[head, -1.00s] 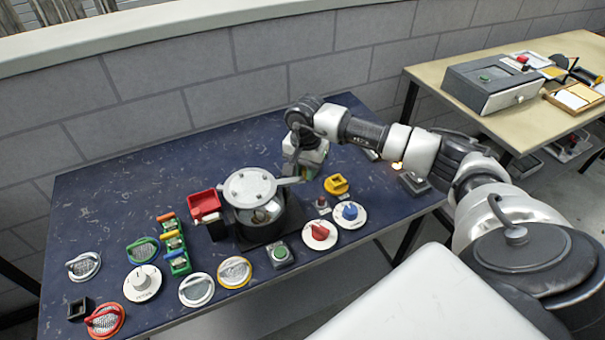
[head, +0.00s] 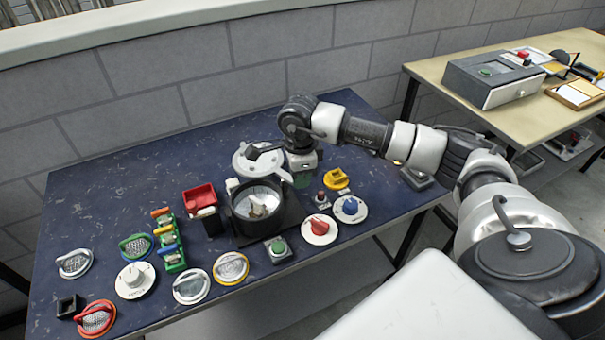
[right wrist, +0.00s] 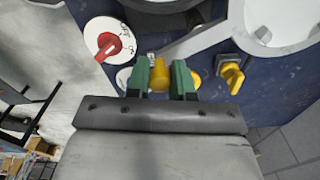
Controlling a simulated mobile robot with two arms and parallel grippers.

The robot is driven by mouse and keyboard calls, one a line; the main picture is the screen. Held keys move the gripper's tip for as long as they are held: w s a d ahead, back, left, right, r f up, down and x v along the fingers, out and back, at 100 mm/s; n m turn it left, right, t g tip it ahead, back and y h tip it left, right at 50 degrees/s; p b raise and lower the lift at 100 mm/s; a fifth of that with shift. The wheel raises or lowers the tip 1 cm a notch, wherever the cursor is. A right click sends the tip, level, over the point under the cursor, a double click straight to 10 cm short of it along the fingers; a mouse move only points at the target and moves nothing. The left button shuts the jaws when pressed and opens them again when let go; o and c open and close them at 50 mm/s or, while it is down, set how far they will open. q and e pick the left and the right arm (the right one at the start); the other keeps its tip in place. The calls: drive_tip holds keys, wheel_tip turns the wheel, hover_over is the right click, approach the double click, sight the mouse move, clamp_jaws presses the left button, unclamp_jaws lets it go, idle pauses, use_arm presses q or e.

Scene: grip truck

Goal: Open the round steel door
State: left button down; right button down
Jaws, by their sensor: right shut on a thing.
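The round steel door (head: 243,163) stands swung open behind its dark round housing (head: 240,222) in the head view. The pale inside of the housing (head: 262,199) is exposed. In the right wrist view, the door (right wrist: 285,18) is at the upper right, cut by the frame edge, and the housing rim (right wrist: 165,18) is at the top. My right gripper (head: 302,181) is to the right of the door. In the wrist view, its green fingers (right wrist: 161,80) are shut on a yellow grip (right wrist: 160,74), seemingly the door's handle; their contact is partly hidden. My left gripper is not in view.
A red dial (head: 319,229), blue dial (head: 350,209) and yellow handle (head: 336,179) sit right of the housing. A green button (head: 278,248) is in front. A red bin (head: 199,198) and several round handles are left. The table's back left is clear.

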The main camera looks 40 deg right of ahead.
drive_tip(key=shift+a+m, duration=0.5)
drive_tip(key=shift+m, duration=0.6)
drive_tip(key=c, duration=1)
unclamp_jaws()
drive_tip(key=shift+r, duration=0.1)
wheel_tip(320, 180, up, 11)
drive_tip(key=shift+f+b, duration=0.15)
drive_tip(key=shift+b, duration=0.65)
